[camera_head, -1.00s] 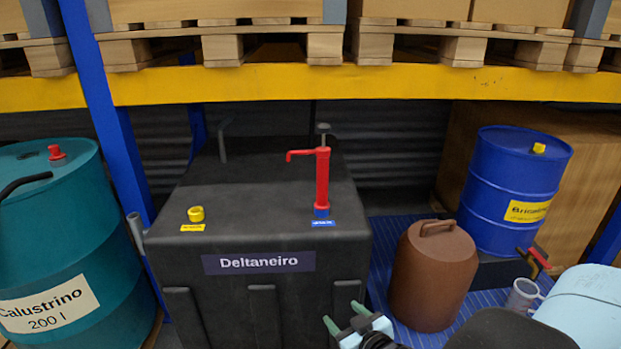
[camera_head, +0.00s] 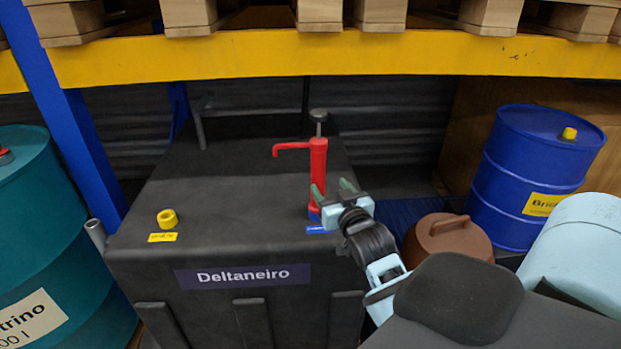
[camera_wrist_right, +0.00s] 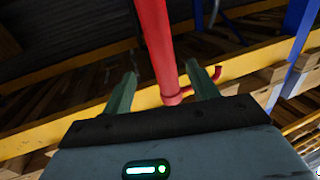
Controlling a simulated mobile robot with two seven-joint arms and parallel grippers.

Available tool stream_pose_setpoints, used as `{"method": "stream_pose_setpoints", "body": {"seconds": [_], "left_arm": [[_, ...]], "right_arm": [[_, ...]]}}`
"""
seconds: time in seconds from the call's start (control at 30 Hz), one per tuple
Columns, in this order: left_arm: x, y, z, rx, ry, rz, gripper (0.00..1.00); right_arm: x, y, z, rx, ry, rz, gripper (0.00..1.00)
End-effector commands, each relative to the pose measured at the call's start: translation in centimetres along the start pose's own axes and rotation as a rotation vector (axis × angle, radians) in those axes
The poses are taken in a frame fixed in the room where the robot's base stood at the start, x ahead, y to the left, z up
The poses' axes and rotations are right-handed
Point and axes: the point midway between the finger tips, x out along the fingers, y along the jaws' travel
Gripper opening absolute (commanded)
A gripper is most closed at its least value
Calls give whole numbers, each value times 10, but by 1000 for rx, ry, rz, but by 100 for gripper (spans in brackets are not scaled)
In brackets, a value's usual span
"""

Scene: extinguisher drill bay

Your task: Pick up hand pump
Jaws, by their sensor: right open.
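The hand pump (camera_head: 317,170) is red with a spout to the left and a dark handle on top. It stands upright on the dark Deltaneiro tank (camera_head: 140,255), with a blue collar and a blue label at its base. My right gripper (camera_head: 331,188) is open at the pump's lower body, its green fingers close to it. In the right wrist view the red pump tube (camera_wrist_right: 155,45) runs between the two open fingers (camera_wrist_right: 163,92), with no clear grip on it. Whether a finger touches the tube I cannot tell. My left gripper is not in view.
A yellow cap (camera_head: 167,218) sits on the tank's left. A teal drum (camera_head: 40,230) stands at left, a brown canister (camera_head: 450,236) and a blue drum (camera_head: 535,175) at right. A yellow shelf beam (camera_head: 300,60) with pallets above crosses behind the pump.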

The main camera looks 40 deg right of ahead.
Motion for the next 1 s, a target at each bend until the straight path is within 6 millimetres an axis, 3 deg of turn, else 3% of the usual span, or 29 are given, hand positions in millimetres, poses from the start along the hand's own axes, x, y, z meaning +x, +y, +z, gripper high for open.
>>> {"method": "stream_pose_setpoints", "body": {"seconds": [0.27, 0.53, 0.77, 1.0], "left_arm": [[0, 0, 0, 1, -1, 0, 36], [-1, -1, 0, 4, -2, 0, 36], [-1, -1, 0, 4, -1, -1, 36], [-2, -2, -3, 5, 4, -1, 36]], "right_arm": [[2, 2, -3, 3, 5, 4, 59], [25, 1, -3, 3, 6, 4, 59], [31, 1, -2, 3, 5, 4, 59], [58, -2, -2, 3, 7, 4, 59]]}}
